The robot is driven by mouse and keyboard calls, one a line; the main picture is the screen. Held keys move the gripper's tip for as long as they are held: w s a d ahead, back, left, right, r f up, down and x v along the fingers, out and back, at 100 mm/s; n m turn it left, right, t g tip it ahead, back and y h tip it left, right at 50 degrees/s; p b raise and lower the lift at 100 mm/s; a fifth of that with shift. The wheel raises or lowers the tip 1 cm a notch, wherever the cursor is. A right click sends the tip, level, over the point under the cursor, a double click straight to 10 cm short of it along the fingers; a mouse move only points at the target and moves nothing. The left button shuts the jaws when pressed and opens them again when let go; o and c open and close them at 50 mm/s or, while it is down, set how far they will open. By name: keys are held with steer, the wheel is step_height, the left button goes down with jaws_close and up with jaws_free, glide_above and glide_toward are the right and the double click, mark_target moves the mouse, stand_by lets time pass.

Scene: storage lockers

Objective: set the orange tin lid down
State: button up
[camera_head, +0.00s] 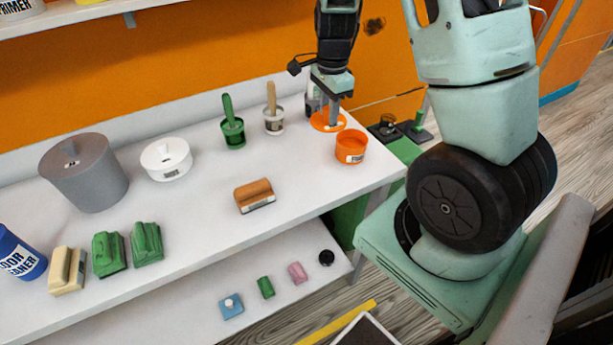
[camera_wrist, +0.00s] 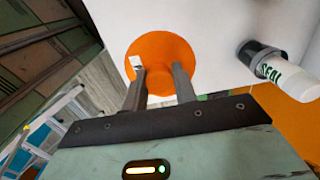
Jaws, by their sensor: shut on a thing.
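The orange tin lid (camera_head: 326,123) is a flat round disc at the back right of the white tabletop. My gripper (camera_head: 333,117) points down at it and is shut on its middle. In the wrist view the lid (camera_wrist: 163,52) lies between and beyond my fingertips (camera_wrist: 160,78), with a small white label at its left. Whether the lid touches the tabletop or hangs just above it, I cannot tell. The open orange tin (camera_head: 350,148) stands in front and to the right of the lid, near the table's right edge.
A brown-topped brush block (camera_head: 254,195) lies in front. The tabletop (camera_head: 305,180) left of the tin is clear.

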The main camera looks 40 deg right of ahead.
steer(key=w+a+f+b, duration=0.1)
steer(key=a+f+b, duration=0.2)
steer(key=a+b, duration=0.35)
steer(key=f, duration=0.3)
steer(key=a+f, duration=0.1)
steer(key=f, duration=0.2)
steer(key=a+f+p, duration=0.1)
steer(key=f, duration=0.3)
steer(key=shift+a, duration=0.1)
steer(key=shift+f, duration=0.1)
steer(key=shift+f, duration=0.15)
steer(key=o, duration=1)
steer(key=shift+c, duration=0.2)
